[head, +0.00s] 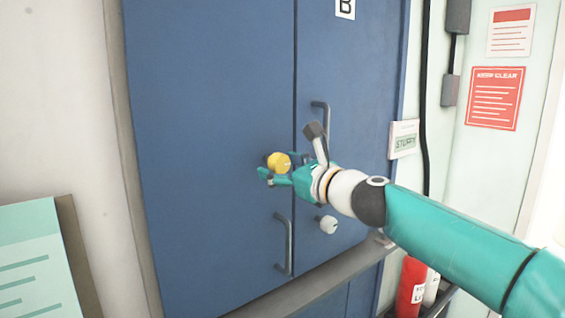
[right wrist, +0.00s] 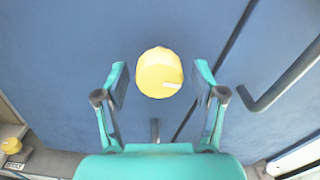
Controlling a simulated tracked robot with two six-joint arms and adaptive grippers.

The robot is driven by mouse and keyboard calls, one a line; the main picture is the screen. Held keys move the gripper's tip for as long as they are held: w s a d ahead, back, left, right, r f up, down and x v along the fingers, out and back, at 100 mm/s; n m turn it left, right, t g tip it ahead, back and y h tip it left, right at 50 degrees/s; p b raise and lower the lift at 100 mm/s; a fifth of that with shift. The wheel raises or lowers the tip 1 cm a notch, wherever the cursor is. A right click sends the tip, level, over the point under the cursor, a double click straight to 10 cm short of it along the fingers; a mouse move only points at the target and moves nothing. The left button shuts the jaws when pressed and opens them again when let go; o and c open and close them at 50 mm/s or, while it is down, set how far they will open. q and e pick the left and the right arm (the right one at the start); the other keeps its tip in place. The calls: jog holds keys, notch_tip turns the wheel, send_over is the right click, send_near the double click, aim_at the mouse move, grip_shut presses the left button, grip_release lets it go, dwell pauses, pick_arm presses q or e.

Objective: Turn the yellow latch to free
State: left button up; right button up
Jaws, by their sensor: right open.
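The yellow latch (head: 279,162) is a round knob on the left door of the blue cabinet (head: 210,120), left of the seam between the doors. It also shows in the right wrist view (right wrist: 159,73), with a pale mark on its lower right. My right gripper (head: 270,174) is at the latch. In the right wrist view the open fingers (right wrist: 160,88) stand on either side of the latch, with a gap on each side. Part of the latch's surroundings is hidden by the gripper in the head view. My left gripper is not in view.
Dark bar handles stand out from the left door (head: 283,245) and the right door (head: 322,117). A white knob (head: 328,224) sits on the right door, below my right wrist. A red cylinder (head: 411,287) stands at the lower right. A teal-and-white board (head: 38,260) is at the lower left.

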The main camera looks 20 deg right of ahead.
jog(key=shift+w+a, duration=0.1)
jog(key=shift+w, duration=0.2)
